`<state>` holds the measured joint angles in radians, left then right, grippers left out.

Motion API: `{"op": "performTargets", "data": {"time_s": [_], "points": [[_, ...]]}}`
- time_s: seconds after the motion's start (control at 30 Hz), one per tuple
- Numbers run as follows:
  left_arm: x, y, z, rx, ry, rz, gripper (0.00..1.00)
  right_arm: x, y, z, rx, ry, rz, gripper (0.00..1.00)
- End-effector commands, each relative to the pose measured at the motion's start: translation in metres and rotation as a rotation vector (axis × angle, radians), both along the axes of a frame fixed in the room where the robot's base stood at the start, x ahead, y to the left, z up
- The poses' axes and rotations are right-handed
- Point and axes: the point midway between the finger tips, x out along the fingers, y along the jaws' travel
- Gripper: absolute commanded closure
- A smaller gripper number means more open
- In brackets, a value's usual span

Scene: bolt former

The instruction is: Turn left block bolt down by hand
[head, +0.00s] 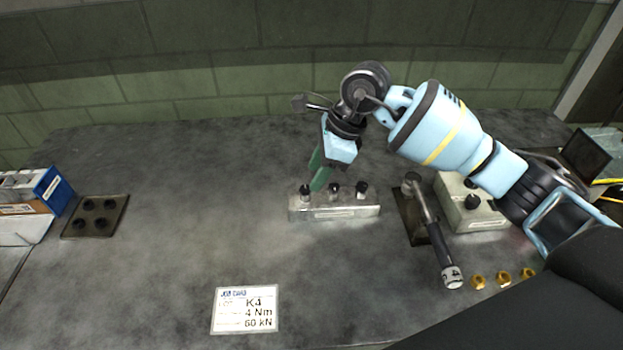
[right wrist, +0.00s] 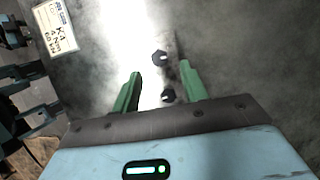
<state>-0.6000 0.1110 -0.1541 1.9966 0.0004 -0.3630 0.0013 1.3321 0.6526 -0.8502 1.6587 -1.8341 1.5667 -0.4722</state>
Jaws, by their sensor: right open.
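A pale metal block (head: 335,211) stands on the bench with three dark bolts in a row on its top. The left block bolt (head: 305,191) is beside my right gripper's green fingertips (head: 316,186). The middle bolt (head: 334,189) and right bolt (head: 361,189) stand apart from them. In the right wrist view my right gripper (right wrist: 161,70) is open, its fingers spread either side of two bolts. The farther one (right wrist: 160,57), apparently the left bolt, lies between the fingertips, touching neither. Glare hides the block there.
A torque wrench (head: 435,235) lies right of the block, by a grey box (head: 468,208) with a black knob. Several brass nuts (head: 503,279) sit front right. A K4 label card (head: 245,309) lies in front. A dark plate (head: 96,217) is at left. The bench between is clear.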

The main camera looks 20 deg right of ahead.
Motion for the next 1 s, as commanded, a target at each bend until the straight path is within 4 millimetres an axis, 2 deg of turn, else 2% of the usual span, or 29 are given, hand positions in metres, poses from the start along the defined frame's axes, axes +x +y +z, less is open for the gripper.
{"op": "performTargets", "data": {"time_s": [0.1,0.23,0.6,0.93,1.0], "points": [[-0.001,0.000,-0.001,0.001,0.004,-0.001,0.64,0.001,0.007,-0.015,0.000,0.001,0.002,0.56],[-0.002,0.000,-0.002,0.002,0.006,-0.001,0.64,0.003,0.011,-0.026,0.000,0.001,0.000,0.56],[-0.003,0.000,-0.001,0.001,0.007,0.000,0.64,0.004,0.013,-0.032,0.000,0.000,0.000,0.56],[-0.002,0.000,0.001,0.000,0.002,0.000,0.64,0.004,0.013,-0.032,0.000,0.000,0.000,0.98],[-0.002,0.000,0.001,0.000,0.002,0.000,0.64,0.004,0.013,-0.032,0.000,0.000,0.000,1.00]]}}
